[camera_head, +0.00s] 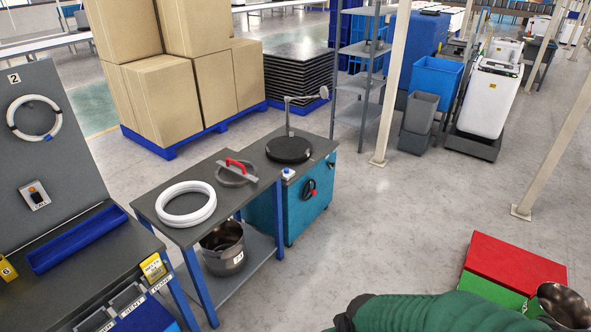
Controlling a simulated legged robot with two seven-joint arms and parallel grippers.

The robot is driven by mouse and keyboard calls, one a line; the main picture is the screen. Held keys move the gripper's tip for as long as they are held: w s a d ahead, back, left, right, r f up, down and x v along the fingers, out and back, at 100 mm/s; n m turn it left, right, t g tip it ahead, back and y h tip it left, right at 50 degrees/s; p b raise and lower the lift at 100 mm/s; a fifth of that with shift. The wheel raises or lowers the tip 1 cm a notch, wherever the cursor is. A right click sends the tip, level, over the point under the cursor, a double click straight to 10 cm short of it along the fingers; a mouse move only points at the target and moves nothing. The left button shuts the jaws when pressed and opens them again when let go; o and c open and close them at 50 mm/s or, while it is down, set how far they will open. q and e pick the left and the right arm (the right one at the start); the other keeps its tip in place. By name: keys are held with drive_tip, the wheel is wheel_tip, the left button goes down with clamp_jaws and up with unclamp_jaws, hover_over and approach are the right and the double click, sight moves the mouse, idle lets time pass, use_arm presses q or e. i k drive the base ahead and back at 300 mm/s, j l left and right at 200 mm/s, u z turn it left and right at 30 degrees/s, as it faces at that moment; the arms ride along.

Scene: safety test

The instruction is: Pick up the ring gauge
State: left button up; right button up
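A flat grey round piece with a red handle (238,166) lies on the dark top of a blue-legged table (222,210); it looks like the ring gauge. A stack of white rings (172,218) lies on the same tabletop, to its left and nearer to me. I cannot tell for certain which of the two is called the ring gauge. No fingers of my left or right gripper show. Nothing touches either piece from above.
A teal cabinet (310,203) with a black round plate (289,149) stands right behind the table. A metal pot (223,250) sits on the lower shelf. A dark workbench (75,262) is at left. A green ribbed shape (440,312) crosses the bottom right. The middle floor is clear.

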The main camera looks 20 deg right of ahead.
sight(236, 168)
drive_tip(key=z, duration=0.1)
drive_tip(key=i+l, duration=0.25)
drive_tip(key=i, duration=0.25)
drive_tip(key=i+l+z, duration=0.1)
drive_tip(key=i+l, duration=0.15)
drive_tip(key=i, duration=0.25)
drive_tip(key=i+l+z, duration=0.1)
drive_tip(key=i+l, duration=0.15)
drive_tip(key=i, duration=0.25)
drive_tip(key=i+l, duration=0.15)
drive_tip(key=i, duration=0.35)
drive_tip(key=i+l+z, duration=0.1)
drive_tip(key=i, duration=0.45)
drive_tip(key=l, duration=0.1)
